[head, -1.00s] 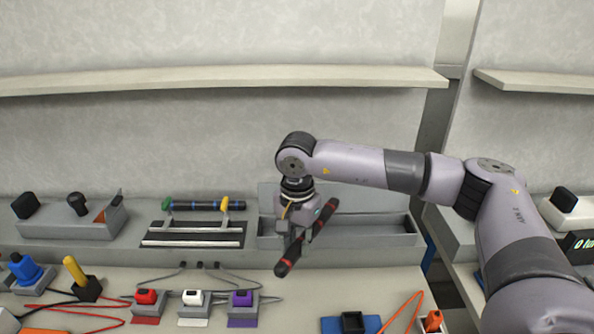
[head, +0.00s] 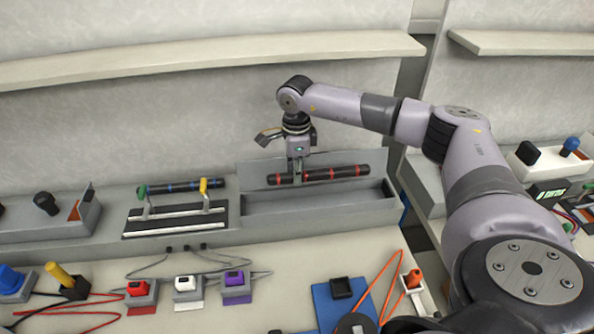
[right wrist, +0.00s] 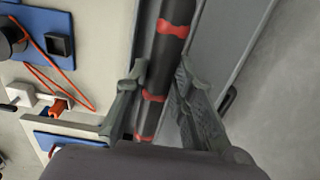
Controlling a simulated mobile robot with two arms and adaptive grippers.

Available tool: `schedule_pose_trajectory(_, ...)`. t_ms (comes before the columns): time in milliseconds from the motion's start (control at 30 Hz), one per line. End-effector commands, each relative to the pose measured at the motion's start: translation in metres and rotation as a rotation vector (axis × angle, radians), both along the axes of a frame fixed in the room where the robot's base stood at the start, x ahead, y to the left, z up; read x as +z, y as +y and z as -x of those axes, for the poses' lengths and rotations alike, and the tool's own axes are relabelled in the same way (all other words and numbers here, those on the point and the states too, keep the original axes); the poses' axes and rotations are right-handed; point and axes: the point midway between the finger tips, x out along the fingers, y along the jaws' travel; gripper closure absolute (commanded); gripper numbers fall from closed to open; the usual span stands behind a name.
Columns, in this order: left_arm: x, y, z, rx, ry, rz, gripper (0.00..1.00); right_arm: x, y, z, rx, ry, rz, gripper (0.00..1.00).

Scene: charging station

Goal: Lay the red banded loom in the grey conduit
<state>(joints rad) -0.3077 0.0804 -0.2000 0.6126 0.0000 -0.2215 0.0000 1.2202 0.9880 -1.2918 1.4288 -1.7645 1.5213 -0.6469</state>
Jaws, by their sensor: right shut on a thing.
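The red banded loom (head: 335,173) is a black rod with red bands. My right gripper (head: 297,177) is shut on it left of its middle, in the head view. The loom is nearly level and runs along the length of the grey conduit (head: 320,208), an open trough with a raised lid behind. It appears above the trough, in front of the lid. In the right wrist view the loom (right wrist: 170,38) passes between the fingers of my right gripper (right wrist: 159,85), with grey conduit surfaces beside it. My left gripper is not in view.
A blue banded loom (head: 180,187) lies on a rack left of the conduit. Red, white and purple plugs (head: 185,284) stand in front on the bench. A blue pad (head: 325,300) with a black socket and an orange cable lie front right. A shelf (head: 220,61) spans the wall above.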

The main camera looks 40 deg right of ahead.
Motion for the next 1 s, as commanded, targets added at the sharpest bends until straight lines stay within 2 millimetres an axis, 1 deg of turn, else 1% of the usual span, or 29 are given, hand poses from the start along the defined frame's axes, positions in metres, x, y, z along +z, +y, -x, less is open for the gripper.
schedule_pose_trajectory(267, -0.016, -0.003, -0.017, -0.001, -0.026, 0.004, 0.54, -0.023, 0.0, 0.0, 0.0, 0.001, 0.0, 1.0)
schedule_pose_trajectory(500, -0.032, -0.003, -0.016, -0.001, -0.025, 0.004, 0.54, -0.045, 0.0, 0.0, 0.0, 0.0, 0.0, 1.0)
schedule_pose_trajectory(600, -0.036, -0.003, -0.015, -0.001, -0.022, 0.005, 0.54, -0.051, 0.0, 0.0, 0.001, 0.0, 0.001, 1.0)
schedule_pose_trajectory(967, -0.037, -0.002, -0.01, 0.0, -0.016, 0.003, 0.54, -0.054, 0.0, 0.0, 0.001, 0.0, 0.001, 1.0)
schedule_pose_trajectory(1000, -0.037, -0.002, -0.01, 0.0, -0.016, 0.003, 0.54, -0.054, 0.0, 0.0, 0.001, 0.0, 0.001, 0.76)
